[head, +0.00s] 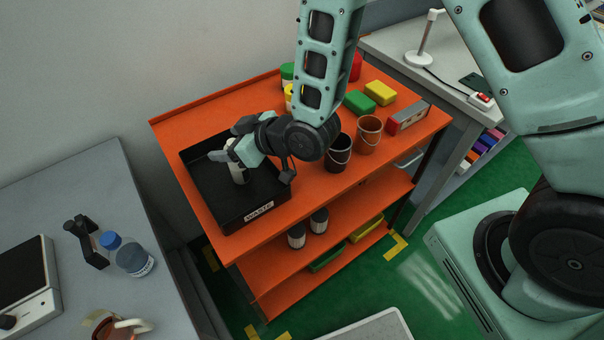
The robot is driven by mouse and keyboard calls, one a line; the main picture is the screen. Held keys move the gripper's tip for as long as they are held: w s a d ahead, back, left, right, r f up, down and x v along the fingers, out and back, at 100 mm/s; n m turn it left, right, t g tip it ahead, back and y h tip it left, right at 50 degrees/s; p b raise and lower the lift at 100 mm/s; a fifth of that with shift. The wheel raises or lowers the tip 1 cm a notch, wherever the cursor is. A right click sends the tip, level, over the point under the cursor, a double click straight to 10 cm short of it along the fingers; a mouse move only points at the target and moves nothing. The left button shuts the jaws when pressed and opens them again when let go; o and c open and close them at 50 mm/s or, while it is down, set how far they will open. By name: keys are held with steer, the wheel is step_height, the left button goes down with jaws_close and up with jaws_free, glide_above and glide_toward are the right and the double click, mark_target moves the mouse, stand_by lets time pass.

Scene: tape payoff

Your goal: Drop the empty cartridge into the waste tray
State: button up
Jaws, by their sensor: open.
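The black waste tray (207,208) with a "WASTE" label on its front wall sits at the left end of an orange cart top. My gripper (226,150) reaches over the tray from the right, with its jaws open. A whitish cylindrical piece (238,174), which looks like the empty cartridge, shows just below the jaws, within the tray's outline. My gripper partly hides its upper part. I cannot tell whether it rests on the tray floor or touches a finger.
A black bucket (338,154) and an orange bucket (367,134) stand right of the tray. Green (359,102) and yellow (381,93) blocks and a grey-red box (407,118) lie behind. A grey table (75,210) with a blue-capped bottle (131,258) stands at left.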

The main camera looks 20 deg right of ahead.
steer(key=p+v, duration=0.5)
steer(key=v, duration=0.3)
steer(key=shift+r, duration=0.4)
steer(key=p+v, duration=0.8)
steer(key=p, duration=0.5)
steer(key=shift+s+f, duration=0.2)
steer(key=shift+f, duration=0.15)
steer(key=shift+d, duration=0.15)
